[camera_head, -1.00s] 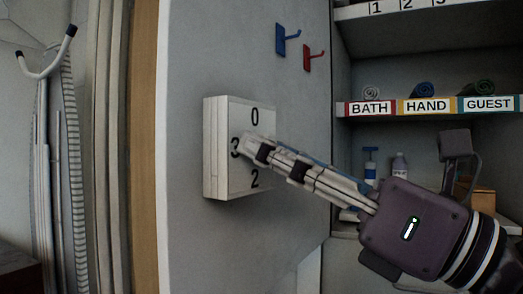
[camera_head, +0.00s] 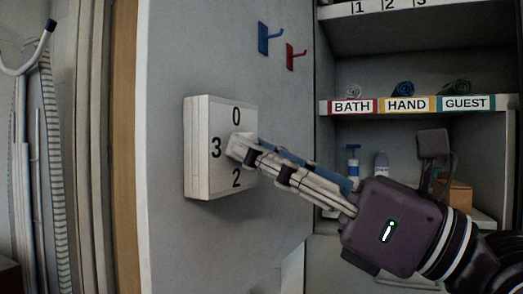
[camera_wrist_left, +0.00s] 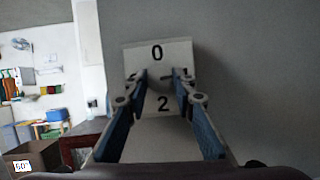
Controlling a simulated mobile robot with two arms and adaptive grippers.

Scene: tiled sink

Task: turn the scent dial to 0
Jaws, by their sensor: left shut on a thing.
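The scent dial's white box (camera_head: 192,150) is fixed to the grey wall, with 0 at the top, 3 at the left and 2 at the bottom of its face. It also shows in the wrist view (camera_wrist_left: 175,50), with 0 above and 2 below the fingers. My left gripper (camera_head: 236,148) reaches in from the right, with its fingertips at the middle of the face. In the wrist view its blue-lined fingers (camera_wrist_left: 164,78) are shut on the dial knob. The fingers mostly hide the knob, so I cannot tell which number it points to. My right gripper is not in view.
A blue hook (camera_head: 264,40) and a red hook (camera_head: 291,55) are on the wall above the box. At the right, a shelf (camera_head: 400,105) labelled BATH, HAND and GUEST holds rolled towels. Bottles (camera_head: 381,163) stand below it. The wall left of the box is clear.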

